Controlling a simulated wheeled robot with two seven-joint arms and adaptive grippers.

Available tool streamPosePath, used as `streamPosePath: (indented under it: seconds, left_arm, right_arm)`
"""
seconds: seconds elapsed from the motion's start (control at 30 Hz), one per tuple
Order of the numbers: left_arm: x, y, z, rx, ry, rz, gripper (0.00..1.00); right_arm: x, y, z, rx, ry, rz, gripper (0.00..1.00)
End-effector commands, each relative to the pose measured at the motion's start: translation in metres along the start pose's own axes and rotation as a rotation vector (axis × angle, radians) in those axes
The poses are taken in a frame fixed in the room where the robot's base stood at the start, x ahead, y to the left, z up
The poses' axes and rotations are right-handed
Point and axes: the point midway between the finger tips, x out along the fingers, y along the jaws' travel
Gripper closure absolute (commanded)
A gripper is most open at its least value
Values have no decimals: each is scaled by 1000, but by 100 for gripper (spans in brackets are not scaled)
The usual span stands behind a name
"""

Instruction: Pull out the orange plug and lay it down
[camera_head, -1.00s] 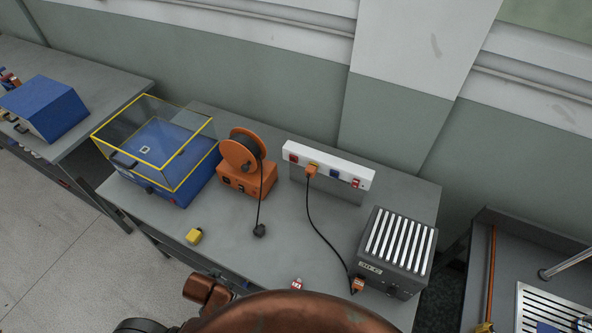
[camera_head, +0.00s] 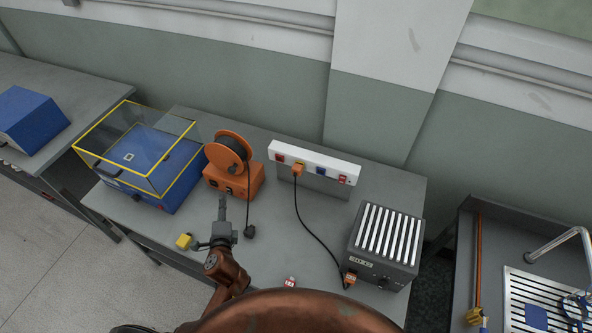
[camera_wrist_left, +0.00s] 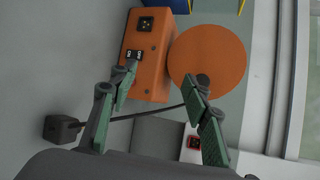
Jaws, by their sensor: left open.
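An orange plug (camera_head: 298,169) sits in the white socket strip (camera_head: 315,162) at the back of the table. Its black cable runs to an orange connector (camera_head: 349,278) at the front of the grey slatted heater box (camera_head: 385,245). My left gripper (camera_head: 209,222) is open and empty over the table, in front of the orange cable reel (camera_head: 232,178) and left of the socket strip, apart from the plug. The left wrist view shows its green-padded fingers (camera_wrist_left: 153,85) spread, with the reel beyond. The orange plug is not clearly visible there.
The reel's black plug (camera_head: 250,231) hangs or lies close to my left gripper. A yellow block (camera_head: 184,241) is just left of it. A blue box with a clear yellow-edged cover (camera_head: 150,165) stands left. A small red-and-white item (camera_head: 290,282) lies at the front.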

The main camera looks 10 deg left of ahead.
Motion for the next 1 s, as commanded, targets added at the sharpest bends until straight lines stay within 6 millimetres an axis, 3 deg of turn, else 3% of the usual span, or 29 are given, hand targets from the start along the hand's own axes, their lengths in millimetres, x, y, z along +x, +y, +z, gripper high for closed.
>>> streamPosePath:
  seconds: [0.03,0.1,0.2,0.3,0.4,0.6,1.0]
  left_arm:
    - [7,-26,-23,174,26,-97,56]
    - [10,-56,-57,421,53,-229,56]
    - [7,-85,-108,744,79,-398,56]
    - [1,-100,-153,1005,94,-537,56]
    - [-6,-104,-186,1191,102,-636,56]
    - [-12,-103,-213,1344,105,-718,56]
    - [-9,-105,-214,1344,105,-719,56]
  right_arm:
    - [0,0,0,0,0,0,57]
    - [0,-1,0,0,0,-1,57]
    - [0,-2,-1,1,1,-2,57]
    - [0,-3,-1,1,1,-3,57]
    - [0,-5,-1,2,1,-5,57]
    - [0,-6,-1,2,1,-6,57]
    - [0,-6,-1,1,1,-6,57]
